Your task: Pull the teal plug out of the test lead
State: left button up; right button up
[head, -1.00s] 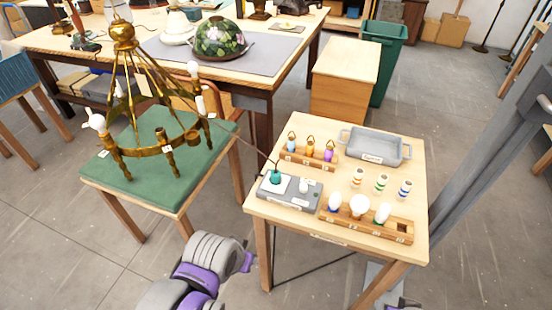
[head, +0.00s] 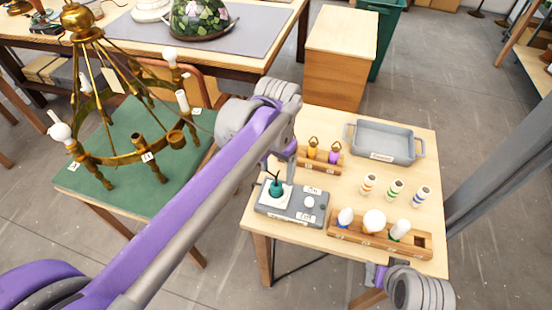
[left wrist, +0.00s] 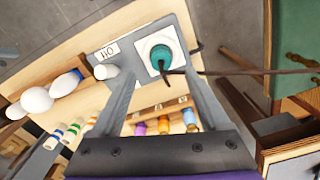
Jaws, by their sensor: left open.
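The teal plug (head: 276,187) stands upright on the white square of the grey test box (head: 305,217); in the left wrist view the plug (left wrist: 161,57) shows from above. A dark lead (left wrist: 250,72) runs from the plug's top off to the right. My left gripper (head: 281,166) is open and empty, pointing down just above and behind the plug. In the left wrist view its two fingers (left wrist: 163,72) reach up on either side of the plug, with no visible contact. My right gripper (head: 374,275) is low at the table's front edge; its fingers are unclear.
Behind the box, a wooden rack (head: 325,168) holds coloured parts, partly hidden by my left arm. A grey tray (head: 410,150), striped cylinders (head: 395,188) and a bulb rack (head: 420,246) are to the right. The brass chandelier (head: 150,158) stands on a green-topped table (head: 95,185) at left.

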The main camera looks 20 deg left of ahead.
aim_at(277, 184)
pick_arm(q)
notch_tip(277, 184, down, 7)
jog(key=shift+w+a+f, duration=0.1)
jog(key=shift+w, duration=0.05)
pick_arm(e)
jog(key=shift+f, duration=0.3)
pick_arm(q)
grip_shut()
jog(key=shift+r, duration=0.2)
jog(key=shift+r+p, duration=1.15)
jog(key=shift+r, duration=1.1)
jog(key=shift+f, duration=0.1)
pick_arm(e)
jog(key=r, duration=0.1)
jog(key=w+r, duration=0.1)
jog(key=r, duration=0.1)
jog(key=shift+w+r, duration=0.2)
jog(key=shift+s, duration=0.1)
